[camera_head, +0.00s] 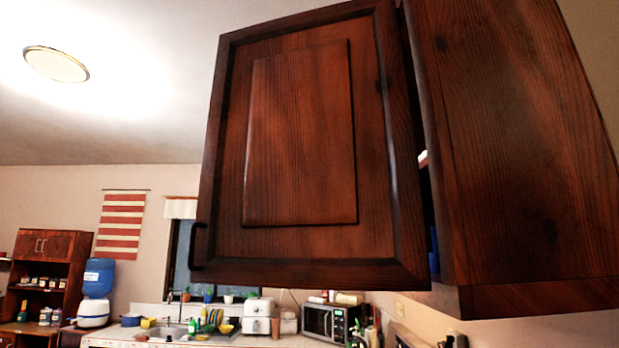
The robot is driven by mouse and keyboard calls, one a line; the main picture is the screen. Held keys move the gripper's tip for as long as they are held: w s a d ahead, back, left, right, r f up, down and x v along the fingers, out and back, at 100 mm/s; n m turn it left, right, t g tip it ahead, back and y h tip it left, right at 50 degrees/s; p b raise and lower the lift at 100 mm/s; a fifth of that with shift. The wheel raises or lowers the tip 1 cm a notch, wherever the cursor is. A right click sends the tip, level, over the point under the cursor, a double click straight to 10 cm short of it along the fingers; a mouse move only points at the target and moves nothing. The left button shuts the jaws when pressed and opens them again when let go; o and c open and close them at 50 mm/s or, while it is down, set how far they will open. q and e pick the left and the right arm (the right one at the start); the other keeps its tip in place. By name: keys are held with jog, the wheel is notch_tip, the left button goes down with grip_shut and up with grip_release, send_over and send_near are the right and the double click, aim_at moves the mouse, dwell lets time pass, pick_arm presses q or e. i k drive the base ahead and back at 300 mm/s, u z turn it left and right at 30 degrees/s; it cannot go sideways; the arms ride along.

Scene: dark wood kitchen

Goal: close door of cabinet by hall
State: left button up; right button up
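A dark wood wall cabinet (530,150) fills the upper right, close to me. Its panelled door (300,145) stands open, swung out to the left of the cabinet body, with a narrow gap between door and body near the hinge side. A dark handle (197,246) sits at the door's lower left edge. Something blue shows in the gap, but most of the inside is hidden. Neither of my grippers is in view.
A counter (210,341) with a sink, dishes, a white appliance (257,315) and a microwave (330,321) lies beyond, below the door. A wooden shelf unit (45,280) and a blue water jug (98,278) stand at the far left.

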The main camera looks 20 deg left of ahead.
aim_at(311, 179)
jog(key=z, duration=0.35)
jog(key=i, duration=0.85)
jog(key=u, duration=0.2)
